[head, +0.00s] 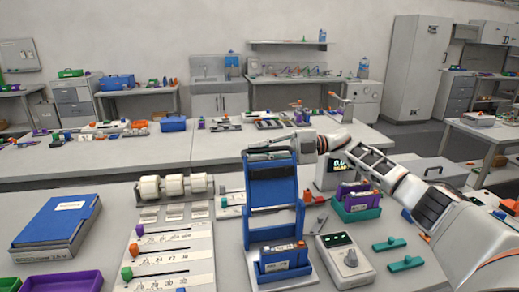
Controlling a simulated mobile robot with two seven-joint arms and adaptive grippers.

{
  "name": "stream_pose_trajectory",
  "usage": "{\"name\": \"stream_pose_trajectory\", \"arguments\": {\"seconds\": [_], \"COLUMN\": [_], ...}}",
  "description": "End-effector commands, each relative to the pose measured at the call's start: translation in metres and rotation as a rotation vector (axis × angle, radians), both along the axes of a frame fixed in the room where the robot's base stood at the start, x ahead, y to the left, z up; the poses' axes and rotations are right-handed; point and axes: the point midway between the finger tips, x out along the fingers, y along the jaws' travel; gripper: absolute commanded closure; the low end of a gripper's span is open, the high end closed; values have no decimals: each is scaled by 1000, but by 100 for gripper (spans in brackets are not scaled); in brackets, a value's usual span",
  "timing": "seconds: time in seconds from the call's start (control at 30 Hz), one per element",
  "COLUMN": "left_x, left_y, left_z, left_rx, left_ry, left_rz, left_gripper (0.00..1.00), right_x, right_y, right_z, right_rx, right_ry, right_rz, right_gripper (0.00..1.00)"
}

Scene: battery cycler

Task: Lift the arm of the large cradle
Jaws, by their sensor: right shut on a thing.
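The large cradle stands at the front middle of the bench, with its blue arm (272,194) raised steeply above its base. A blue battery block (284,257) with an orange mark sits low in the cradle's front. My right gripper (268,152) reaches in from the right and is shut on the top end of the blue arm. The fingers are dark and small here, so their exact contact is hard to see. My left gripper is not in view.
A meter with a knob (345,261) and a smaller green cradle with purple cells (357,204) stand to the right, under my right arm. A panel with coloured sliders (172,255), white rolls (174,186) and a blue binder (56,222) lie left.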

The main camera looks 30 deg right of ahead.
Motion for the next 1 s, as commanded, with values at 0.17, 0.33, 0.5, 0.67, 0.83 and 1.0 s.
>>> {"name": "stream_pose_trajectory", "arguments": {"seconds": [0.17,0.33,0.5,0.67,0.83,1.0], "left_x": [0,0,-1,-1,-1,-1], "left_y": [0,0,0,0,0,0], "left_z": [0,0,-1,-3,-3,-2], "left_rx": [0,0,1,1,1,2], "left_ry": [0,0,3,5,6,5], "left_rz": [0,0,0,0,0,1], "left_gripper": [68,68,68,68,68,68], "right_x": [3,4,4,4,4,4], "right_y": [-2,-2,-2,-2,-2,-2], "right_z": [-2,-4,-4,-4,-5,-5], "right_rx": [13,15,15,15,14,15], "right_ry": [36,48,49,48,48,49], "right_rz": [-2,-2,-3,-3,-2,-1], "right_gripper": [100,100,100,84,72,72]}}
